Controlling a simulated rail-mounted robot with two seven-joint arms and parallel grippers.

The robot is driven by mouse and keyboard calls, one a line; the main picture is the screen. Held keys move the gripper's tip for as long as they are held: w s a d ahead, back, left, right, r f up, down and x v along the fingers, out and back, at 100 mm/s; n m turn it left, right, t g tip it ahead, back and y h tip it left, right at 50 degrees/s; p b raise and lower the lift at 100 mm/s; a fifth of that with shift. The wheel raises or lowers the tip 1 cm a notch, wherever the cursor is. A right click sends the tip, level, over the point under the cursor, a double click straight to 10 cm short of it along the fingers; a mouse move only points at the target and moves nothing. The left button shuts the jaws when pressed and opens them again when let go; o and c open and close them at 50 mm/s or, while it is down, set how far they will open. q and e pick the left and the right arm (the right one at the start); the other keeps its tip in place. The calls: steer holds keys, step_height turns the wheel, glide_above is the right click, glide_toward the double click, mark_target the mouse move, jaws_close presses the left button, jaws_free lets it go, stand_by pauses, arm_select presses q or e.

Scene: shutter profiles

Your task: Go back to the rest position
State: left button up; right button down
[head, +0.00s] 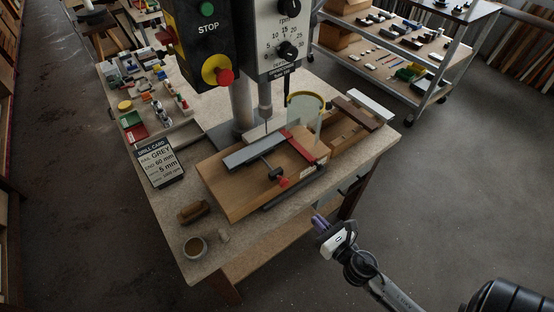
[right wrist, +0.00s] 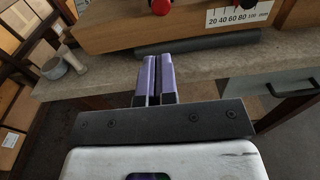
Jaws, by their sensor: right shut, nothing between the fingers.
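My right gripper (head: 318,222) is in front of the workbench's (head: 262,215) right front side, apart from the bench and its objects. Its purple fingers are together and empty in the right wrist view (right wrist: 155,75). A grey profile (head: 255,147) lies on the wooden board (head: 228,188) under the drill press, beside a red-tipped clamp (head: 276,175). My left gripper is not in the head view.
A drill card (head: 160,163), a brush (head: 194,212) and a cup (head: 195,247) are on the bench. Small parts (head: 150,85) fill its back left. A shelf cart (head: 420,50) stands at the back right. The floor (head: 440,170) right of the bench is clear.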

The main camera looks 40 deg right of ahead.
steer(key=s+d+f+m+g+h, duration=0.25)
steer(key=m+g, duration=0.25)
steer(key=m, duration=0.9)
steer(key=s+d+f+m+g+h, duration=0.25)
steer(key=s+m+g+h, duration=0.2)
steer(key=m, duration=1.05)
steer(key=s+a+r+m+g+y, duration=0.1)
steer(key=s+a+y, duration=0.15)
steer(key=a, duration=0.35)
steer(key=s+a+r+m+g+y+p, duration=0.1)
steer(key=s+a+m+g+y, duration=0.1)
steer(key=a+y, duration=0.25)
steer(key=s+a+r+m+g+y, duration=0.1)
steer(key=s+a+y, duration=0.1)
steer(key=a, duration=0.5)
step_height(320, 180, up, 21)
steer(key=p, duration=2.1)
steer(key=shift+d+p, duration=0.35)
steer(key=shift+p, duration=0.05)
steer(key=shift+r, duration=0.1)
